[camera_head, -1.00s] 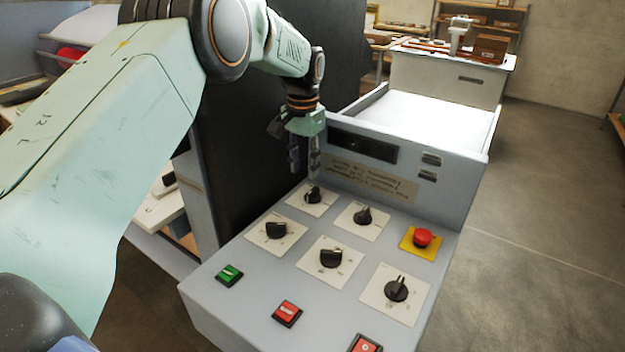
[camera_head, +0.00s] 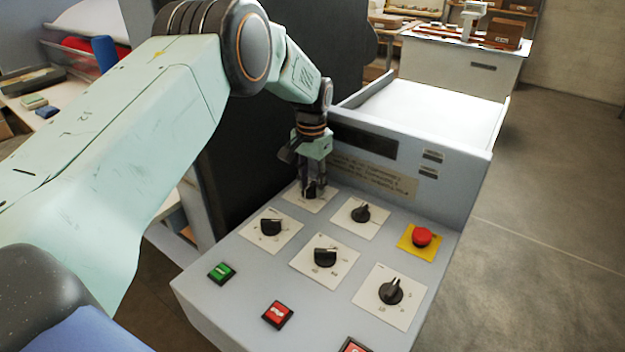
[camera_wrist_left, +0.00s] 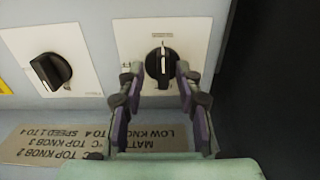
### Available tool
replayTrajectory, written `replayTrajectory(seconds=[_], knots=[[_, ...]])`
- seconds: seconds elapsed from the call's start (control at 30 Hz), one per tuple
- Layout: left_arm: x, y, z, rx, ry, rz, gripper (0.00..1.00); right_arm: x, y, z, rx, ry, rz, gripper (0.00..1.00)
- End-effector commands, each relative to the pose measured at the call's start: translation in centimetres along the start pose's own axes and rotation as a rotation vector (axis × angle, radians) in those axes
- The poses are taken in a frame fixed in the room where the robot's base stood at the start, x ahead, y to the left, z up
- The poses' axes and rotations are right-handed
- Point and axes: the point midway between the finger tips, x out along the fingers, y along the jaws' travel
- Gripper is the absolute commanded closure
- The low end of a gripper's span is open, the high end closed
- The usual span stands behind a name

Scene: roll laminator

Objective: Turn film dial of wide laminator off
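The wide laminator's control panel (camera_head: 215,300) has several black dials on white plates. My left gripper (camera_head: 310,190) points down at the back-left dial (camera_head: 310,192), which it partly hides in the head view. In the left wrist view that dial (camera_wrist_left: 161,64) is a round black knob with a pale pointer line, its bar running up and down in the picture. The fingers (camera_wrist_left: 158,85) stand open on either side of its near part; I cannot tell whether they touch it. Which dial is the film dial cannot be read. My right gripper is not in view.
A neighbouring dial (camera_wrist_left: 51,71) sits beside it in the wrist view. A red emergency button (camera_head: 422,236) on a yellow plate is at the panel's right. Green (camera_head: 221,272) and red (camera_head: 277,314) buttons line the front. A raised wall with a label (camera_head: 375,177) stands behind.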

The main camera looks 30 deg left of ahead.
Motion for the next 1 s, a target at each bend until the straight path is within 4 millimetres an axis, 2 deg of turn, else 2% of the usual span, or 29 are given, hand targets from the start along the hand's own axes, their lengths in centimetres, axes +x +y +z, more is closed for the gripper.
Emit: replayTrajectory(seconds=[0.27,0.7,1.0], knots=[[0.25,-0.06,-0.16,0.000,-0.001,0.000,0.65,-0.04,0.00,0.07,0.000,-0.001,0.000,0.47],[0.21,-0.03,-0.23,0.000,-0.001,0.001,1.00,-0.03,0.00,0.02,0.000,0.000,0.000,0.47],[0.20,-0.11,-0.09,-0.001,-0.005,0.000,1.00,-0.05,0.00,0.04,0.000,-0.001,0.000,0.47]])
